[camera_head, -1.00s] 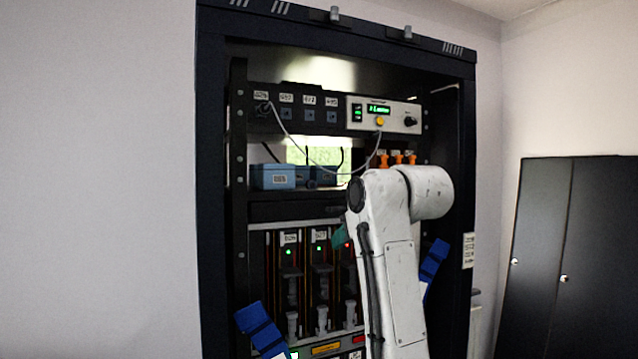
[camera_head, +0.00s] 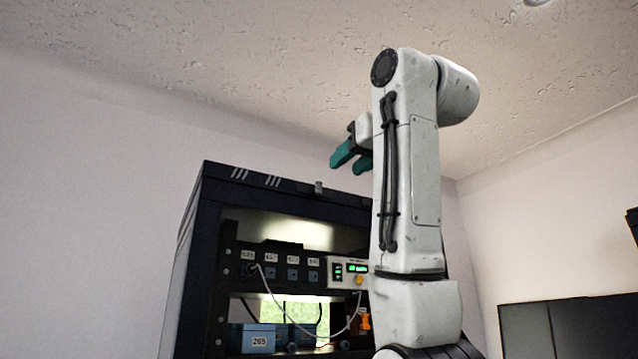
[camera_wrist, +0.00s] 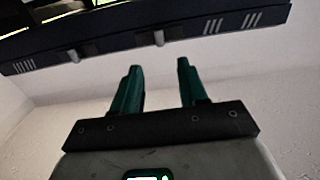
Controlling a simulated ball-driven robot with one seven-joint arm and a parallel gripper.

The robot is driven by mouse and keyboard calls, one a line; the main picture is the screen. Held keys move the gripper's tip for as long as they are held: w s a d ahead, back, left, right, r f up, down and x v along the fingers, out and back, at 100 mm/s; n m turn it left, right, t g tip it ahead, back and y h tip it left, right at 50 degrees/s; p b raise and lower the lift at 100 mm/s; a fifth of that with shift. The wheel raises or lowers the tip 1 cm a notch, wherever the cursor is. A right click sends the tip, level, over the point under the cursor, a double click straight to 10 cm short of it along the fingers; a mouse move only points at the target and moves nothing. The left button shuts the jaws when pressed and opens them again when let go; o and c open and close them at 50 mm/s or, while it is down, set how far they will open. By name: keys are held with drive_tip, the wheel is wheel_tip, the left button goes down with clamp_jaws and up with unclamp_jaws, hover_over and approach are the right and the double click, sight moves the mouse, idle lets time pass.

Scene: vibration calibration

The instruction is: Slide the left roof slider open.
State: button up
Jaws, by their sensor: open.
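The left roof slider (camera_head: 319,187) is a small grey knob on the dark top front edge of the cabinet (camera_head: 262,182). In the wrist view the picture is turned over, and this slider (camera_wrist: 158,38) shows just beyond the fingertips, in line with the gap between them. My gripper (camera_head: 349,163) has teal fingers, open and empty, above and to the right of the slider in the head view; its fingers also show in the wrist view (camera_wrist: 159,66). They look apart from the slider. The second roof slider (camera_wrist: 73,56) is hidden behind my arm in the head view.
Below are an instrument panel, a looped cable (camera_head: 266,290) and a blue box (camera_head: 258,338) inside the cabinet. The ceiling (camera_head: 200,60) is above; the space left of my gripper is free.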

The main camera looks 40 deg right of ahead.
sight(320, 186)
drive_tip(key=p+x, duration=0.4)
drive_tip(key=x, duration=0.6)
drive_tip(key=shift+w+f, duration=0.1)
drive_tip(key=shift+w, duration=0.05)
clamp_jaws()
idle(0.4)
